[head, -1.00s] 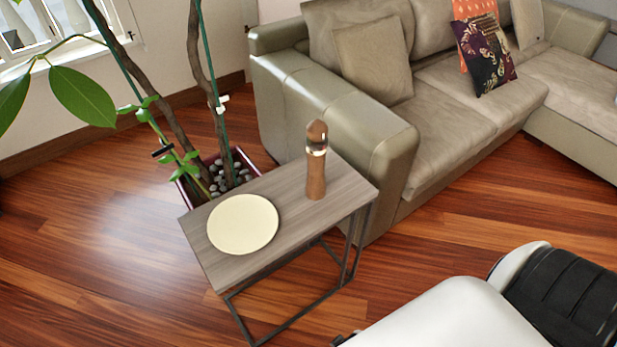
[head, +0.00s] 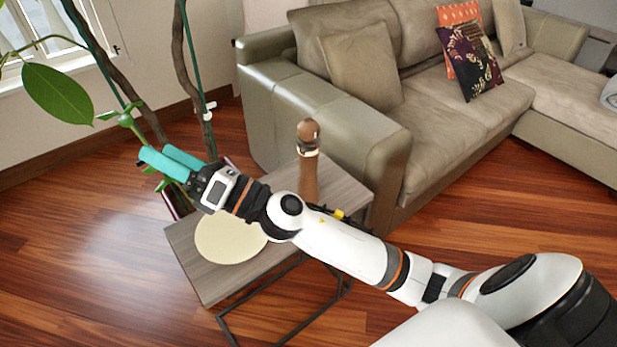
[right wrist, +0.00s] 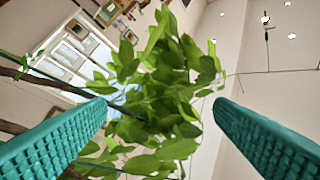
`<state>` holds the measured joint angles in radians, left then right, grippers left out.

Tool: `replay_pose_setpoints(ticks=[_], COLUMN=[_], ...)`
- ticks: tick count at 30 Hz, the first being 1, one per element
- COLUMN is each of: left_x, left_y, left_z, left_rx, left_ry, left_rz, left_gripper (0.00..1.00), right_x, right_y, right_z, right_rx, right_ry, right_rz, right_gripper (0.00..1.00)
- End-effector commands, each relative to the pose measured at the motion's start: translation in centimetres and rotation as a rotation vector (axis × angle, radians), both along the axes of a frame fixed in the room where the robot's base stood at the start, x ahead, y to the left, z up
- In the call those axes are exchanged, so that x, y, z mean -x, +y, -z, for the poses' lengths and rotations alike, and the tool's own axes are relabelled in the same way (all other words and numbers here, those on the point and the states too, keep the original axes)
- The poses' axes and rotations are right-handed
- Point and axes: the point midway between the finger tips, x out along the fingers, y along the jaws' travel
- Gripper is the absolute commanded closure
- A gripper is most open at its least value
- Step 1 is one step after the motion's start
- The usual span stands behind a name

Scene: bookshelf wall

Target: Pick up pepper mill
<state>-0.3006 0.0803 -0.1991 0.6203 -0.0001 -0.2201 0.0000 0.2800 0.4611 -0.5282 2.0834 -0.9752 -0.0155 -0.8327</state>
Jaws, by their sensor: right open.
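The pepper mill (head: 308,172) is a tall brown wooden mill with a rounded top and a shiny band. It stands upright on the grey wooden side table (head: 205,285) in the head view. My right arm passes in front of its lower part and hides its base. My right gripper (head: 158,160), with teal fingers, is to the left of the mill, above the table's far left side, and points away toward the plant. In the right wrist view its two fingers (right wrist: 160,135) are wide apart with nothing between them. My left gripper is not in view.
A round cream plate (head: 228,238) lies on the table, partly under my arm in the picture. A potted plant with leaves (head: 58,92) and thin trunks stands behind the table. A grey-beige sofa (head: 350,140) stands close behind and to the right.

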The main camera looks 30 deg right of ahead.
Motion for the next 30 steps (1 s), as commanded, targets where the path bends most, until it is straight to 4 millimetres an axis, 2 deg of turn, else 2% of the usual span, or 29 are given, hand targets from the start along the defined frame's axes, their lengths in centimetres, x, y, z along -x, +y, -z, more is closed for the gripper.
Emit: replay_pose_setpoints(ticks=[2, 5, 8, 10, 11, 14, 17, 18, 21, 24, 27, 30], left_x=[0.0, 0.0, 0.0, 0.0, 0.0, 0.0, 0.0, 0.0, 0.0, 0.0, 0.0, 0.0], left_y=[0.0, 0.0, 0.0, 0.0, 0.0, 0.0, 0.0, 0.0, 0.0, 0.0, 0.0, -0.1], left_z=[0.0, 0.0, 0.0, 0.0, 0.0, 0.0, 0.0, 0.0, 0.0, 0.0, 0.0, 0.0], left_rx=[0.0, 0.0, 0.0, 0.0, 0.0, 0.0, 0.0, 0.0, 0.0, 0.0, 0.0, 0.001], left_ry=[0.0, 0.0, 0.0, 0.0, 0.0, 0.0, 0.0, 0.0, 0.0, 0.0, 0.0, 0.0], left_rz=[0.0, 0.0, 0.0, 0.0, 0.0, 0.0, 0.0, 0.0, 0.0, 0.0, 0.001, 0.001], left_gripper=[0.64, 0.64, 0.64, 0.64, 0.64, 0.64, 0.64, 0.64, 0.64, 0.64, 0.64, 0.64], right_x=[0.6, 1.2, 0.7, -0.4, -0.9, -3.4, -5.9, -6.7, -7.6, -7.6, -7.3, -7.2], right_y=[2.7, 4.9, 5.0, 3.5, 2.5, -2.6, -9.8, -12.8, -19.7, -24.7, -27.5, -28.7], right_z=[-0.6, 0.9, 3.9, 6.2, 7.1, 9.5, 10.1, 9.8, 8.1, 6.2, 4.9, 4.9], right_rx=[0.275, 0.633, 1.0, 1.258, 1.37, 1.74, 2.092, 2.214, 2.454, 2.597, 2.662, 2.682], right_ry=[-0.232, -0.504, -0.744, -0.884, -0.936, -1.061, -1.095, -1.082, -0.995, -0.885, -0.8, -0.766], right_rz=[-0.071, -0.164, -0.261, -0.339, -0.377, -0.52, -0.698, -0.775, -0.964, -1.116, -1.213, -1.253], right_gripper=[0.24, 0.24, 0.24, 0.24, 0.24, 0.24, 0.24, 0.24, 0.24, 0.24, 0.24, 0.24])
